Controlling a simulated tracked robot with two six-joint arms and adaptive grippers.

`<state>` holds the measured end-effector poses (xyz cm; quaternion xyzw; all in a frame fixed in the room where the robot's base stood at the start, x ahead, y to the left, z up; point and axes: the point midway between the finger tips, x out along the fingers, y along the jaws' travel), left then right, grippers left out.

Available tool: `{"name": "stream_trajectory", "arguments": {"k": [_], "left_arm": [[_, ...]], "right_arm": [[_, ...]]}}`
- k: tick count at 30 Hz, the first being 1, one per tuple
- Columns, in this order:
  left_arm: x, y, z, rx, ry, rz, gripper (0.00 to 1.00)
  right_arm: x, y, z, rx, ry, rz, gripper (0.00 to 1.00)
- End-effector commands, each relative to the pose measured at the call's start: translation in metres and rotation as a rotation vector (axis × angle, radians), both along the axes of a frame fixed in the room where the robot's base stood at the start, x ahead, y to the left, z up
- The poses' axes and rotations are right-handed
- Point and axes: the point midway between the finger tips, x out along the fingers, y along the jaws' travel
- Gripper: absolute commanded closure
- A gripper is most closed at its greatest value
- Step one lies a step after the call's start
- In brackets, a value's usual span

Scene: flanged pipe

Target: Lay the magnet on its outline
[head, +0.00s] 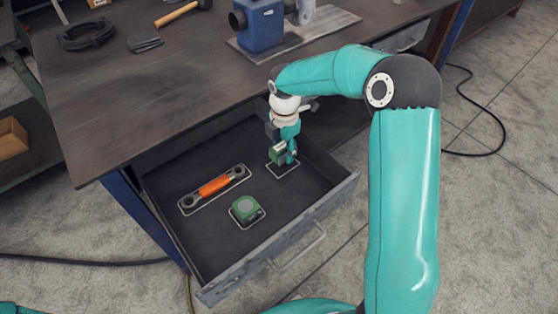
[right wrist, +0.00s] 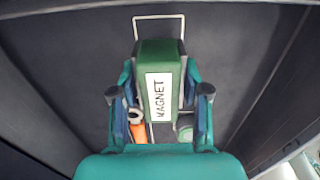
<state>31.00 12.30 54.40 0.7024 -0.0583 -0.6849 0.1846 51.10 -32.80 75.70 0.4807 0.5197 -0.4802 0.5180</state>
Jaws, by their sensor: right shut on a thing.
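The magnet (right wrist: 160,92) is a green block with a white label reading MAGNET. My right gripper (right wrist: 160,100) is shut on it, one finger on each side. In the head view the magnet (head: 276,154) and my right gripper (head: 285,152) are inside the open drawer, over a light rectangular outline (head: 284,176). In the right wrist view the outline (right wrist: 158,17) extends beyond the magnet's far end. I cannot tell whether the magnet touches the drawer floor. My left gripper is not in view.
In the drawer (head: 205,245), an orange-handled tool (head: 214,186) and a green tape measure (head: 245,208) lie in their own outlines. The drawer walls surround the gripper.

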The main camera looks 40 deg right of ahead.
Motion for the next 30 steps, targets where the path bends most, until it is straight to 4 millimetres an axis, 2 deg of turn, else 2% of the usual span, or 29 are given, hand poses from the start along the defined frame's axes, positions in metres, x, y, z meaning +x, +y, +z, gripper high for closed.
{"name": "stream_trajectory", "arguments": {"k": [9, 20, 21, 25, 30], "left_arm": [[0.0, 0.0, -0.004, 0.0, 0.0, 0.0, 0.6], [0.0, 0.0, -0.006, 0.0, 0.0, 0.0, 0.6], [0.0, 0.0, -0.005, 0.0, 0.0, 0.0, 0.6], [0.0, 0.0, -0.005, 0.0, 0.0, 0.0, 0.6], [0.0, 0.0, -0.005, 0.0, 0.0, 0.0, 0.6]], "right_arm": [[0.0, 0.0, -0.038, 0.0, 0.001, 0.001, 1.0], [0.0, 0.001, -0.042, 0.0, -0.001, 0.002, 1.0], [0.0, 0.001, -0.042, 0.0, 0.0, 0.002, 0.49], [0.0, 0.001, -0.042, 0.0, 0.001, 0.002, 0.29], [0.0, 0.001, -0.042, 0.0, 0.001, 0.002, 0.29]]}}
